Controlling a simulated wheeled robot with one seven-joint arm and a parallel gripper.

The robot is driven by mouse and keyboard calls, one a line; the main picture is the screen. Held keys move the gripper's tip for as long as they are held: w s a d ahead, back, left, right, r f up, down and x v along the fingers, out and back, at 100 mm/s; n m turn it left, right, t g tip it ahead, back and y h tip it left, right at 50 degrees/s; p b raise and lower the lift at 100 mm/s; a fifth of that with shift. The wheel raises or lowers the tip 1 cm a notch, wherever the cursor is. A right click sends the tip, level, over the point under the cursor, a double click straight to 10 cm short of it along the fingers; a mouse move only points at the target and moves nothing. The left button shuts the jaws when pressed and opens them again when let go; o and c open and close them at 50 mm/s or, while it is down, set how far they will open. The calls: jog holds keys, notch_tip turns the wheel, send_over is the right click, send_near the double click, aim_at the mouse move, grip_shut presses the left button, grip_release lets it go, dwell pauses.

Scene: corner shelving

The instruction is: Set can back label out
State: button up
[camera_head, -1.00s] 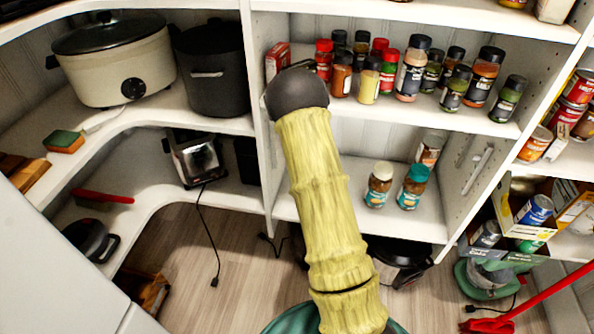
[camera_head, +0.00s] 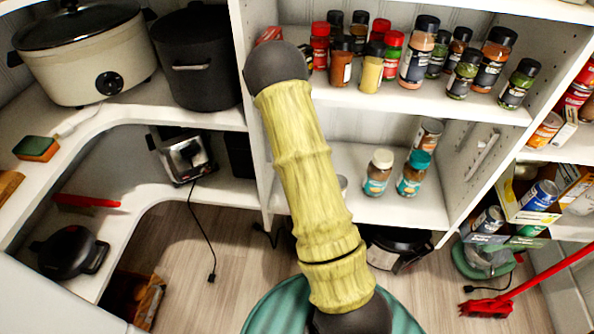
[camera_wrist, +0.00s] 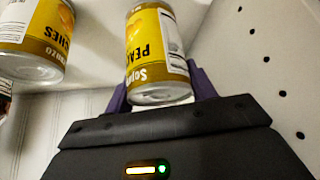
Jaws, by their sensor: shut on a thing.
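A yellow peach can (camera_wrist: 153,40) is between the purple fingers of my gripper (camera_wrist: 161,92) in the wrist view. My gripper is shut on it. The can's lettering appears upside down in this view, with a white label panel at its right side and a bare metal end toward the gripper. A second, similar yellow can (camera_wrist: 34,38) is at the upper left of the wrist view, apart from the held can. The head view does not show my gripper or the held can.
A white panel with holes (camera_wrist: 265,75) rises close to the right of the held can. In the head view, spice jars (camera_head: 419,52) line a shelf. A slow cooker (camera_head: 85,52) is at upper left.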

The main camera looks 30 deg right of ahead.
jog(key=shift+f+b, duration=1.3)
jog(key=shift+f, duration=0.25)
jog(key=shift+f, duration=0.35)
jog(key=o, duration=1.4)
jog(key=shift+r, duration=0.1)
jog(key=p+v, duration=0.4)
jog(key=v, duration=1.3)
jog(key=shift+r, duration=0.15)
